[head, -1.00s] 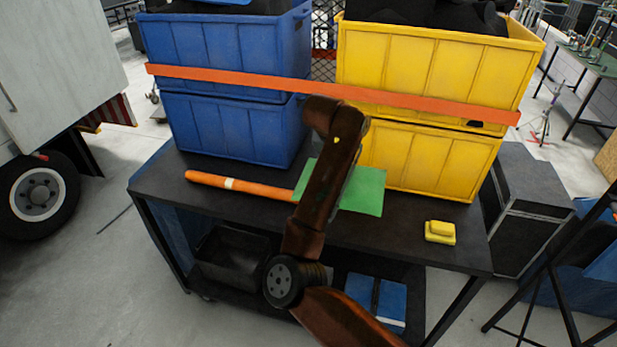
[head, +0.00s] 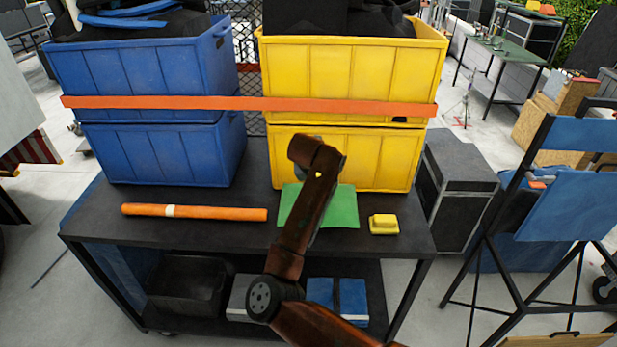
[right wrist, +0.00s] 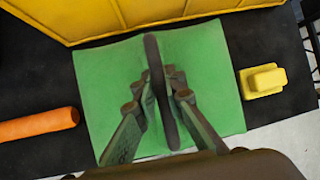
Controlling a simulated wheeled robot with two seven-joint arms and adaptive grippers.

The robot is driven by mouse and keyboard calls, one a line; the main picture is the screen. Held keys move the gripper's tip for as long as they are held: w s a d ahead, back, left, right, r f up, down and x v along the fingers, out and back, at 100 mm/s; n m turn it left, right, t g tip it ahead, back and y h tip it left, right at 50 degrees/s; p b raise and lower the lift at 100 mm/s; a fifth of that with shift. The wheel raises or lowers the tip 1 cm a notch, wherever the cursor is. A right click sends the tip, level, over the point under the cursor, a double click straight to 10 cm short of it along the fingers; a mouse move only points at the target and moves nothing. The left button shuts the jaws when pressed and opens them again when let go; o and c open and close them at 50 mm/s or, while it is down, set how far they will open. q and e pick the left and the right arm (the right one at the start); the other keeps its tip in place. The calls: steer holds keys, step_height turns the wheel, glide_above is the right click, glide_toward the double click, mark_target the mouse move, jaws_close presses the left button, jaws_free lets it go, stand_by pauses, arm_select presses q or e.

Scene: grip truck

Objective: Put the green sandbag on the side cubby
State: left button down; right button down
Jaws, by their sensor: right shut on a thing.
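The green sandbag (head: 343,207) lies on the black cart's top shelf in front of the yellow bins, partly hidden behind my right arm in the head view. In the right wrist view the green sandbag (right wrist: 100,75) spreads flat on both sides of a dark strap (right wrist: 155,70) along its middle. My right gripper (right wrist: 163,88) is over the middle of the bag, its fingers shut on the strap. The fingers are hidden by my arm in the head view. My left gripper is not in view. I cannot tell which part is the side cubby.
An orange roll (head: 215,213) lies left of the bag and a small yellow block (head: 383,224) lies right of it. Stacked blue bins (head: 150,150) and yellow bins (head: 350,155) stand behind. The lower shelf holds a black bin (head: 188,290) and blue items.

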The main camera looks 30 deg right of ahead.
steer(key=shift+d+f, duration=0.55)
steer(key=shift+d, duration=0.2)
step_height(320, 180, down, 3)
steer(key=shift+s+d+f+p, duration=0.1)
steer(key=shift+d+p, duration=0.05)
steer(key=shift+p, duration=0.45)
steer(key=c, duration=2.3)
jaws_free()
steer(key=shift+s+f, duration=0.1)
steer(key=shift+f, duration=0.35)
steer(key=shift+c, duration=0.2)
steer(key=o, duration=0.4)
steer(key=shift+r, duration=0.1)
steer(key=shift+c, duration=0.2)
steer(key=shift+r, duration=0.1)
